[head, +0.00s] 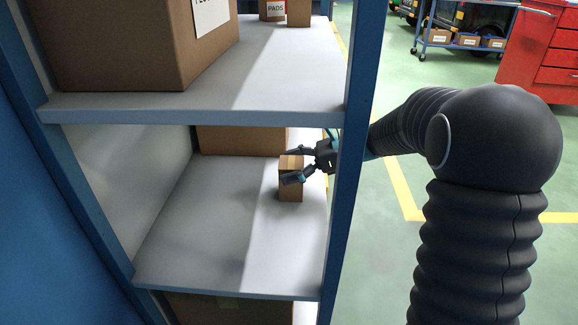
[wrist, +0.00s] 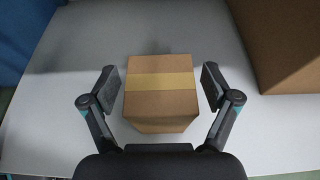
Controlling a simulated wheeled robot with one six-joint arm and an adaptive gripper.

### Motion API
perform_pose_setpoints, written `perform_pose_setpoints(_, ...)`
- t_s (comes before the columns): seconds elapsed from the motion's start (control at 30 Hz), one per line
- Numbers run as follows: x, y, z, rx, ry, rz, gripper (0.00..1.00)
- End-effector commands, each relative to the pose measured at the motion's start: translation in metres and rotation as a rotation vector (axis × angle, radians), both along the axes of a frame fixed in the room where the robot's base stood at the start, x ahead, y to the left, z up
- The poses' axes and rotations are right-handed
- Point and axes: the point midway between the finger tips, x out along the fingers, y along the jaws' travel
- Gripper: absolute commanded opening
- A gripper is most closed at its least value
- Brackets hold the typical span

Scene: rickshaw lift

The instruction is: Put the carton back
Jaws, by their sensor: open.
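The carton (head: 291,190) is a small brown box with a paler tape strip. It stands upright on the middle shelf (head: 215,225), near the shelf's right side in the head view. My gripper (head: 293,166) reaches in from the right, past the blue post, with its fingers around the carton. In the wrist view the carton (wrist: 161,95) lies between the two spread fingers of my gripper (wrist: 168,88).
A larger brown box (head: 240,140) stands behind on the same shelf; it also shows at the right in the wrist view (wrist: 288,45). A blue post (head: 352,150) stands close to my arm. The upper shelf (head: 270,85) is overhead. The shelf left of the carton is clear.

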Motion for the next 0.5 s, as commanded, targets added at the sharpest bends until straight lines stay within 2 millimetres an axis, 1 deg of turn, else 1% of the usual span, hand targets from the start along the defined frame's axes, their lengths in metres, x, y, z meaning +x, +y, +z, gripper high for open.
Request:
perform_pose_setpoints(0.13,0.0,0.0,0.004,0.0,-0.001,0.0,0.87)
perform_pose_setpoints(0.23,0.0,-0.009,0.008,0.0,-0.001,-0.002,0.87)
perform_pose_setpoints(0.37,0.0,-0.03,0.017,0.0,-0.001,-0.004,0.87)
perform_pose_setpoints(0.5,-0.001,-0.058,0.028,0.0,-0.001,-0.005,0.87)
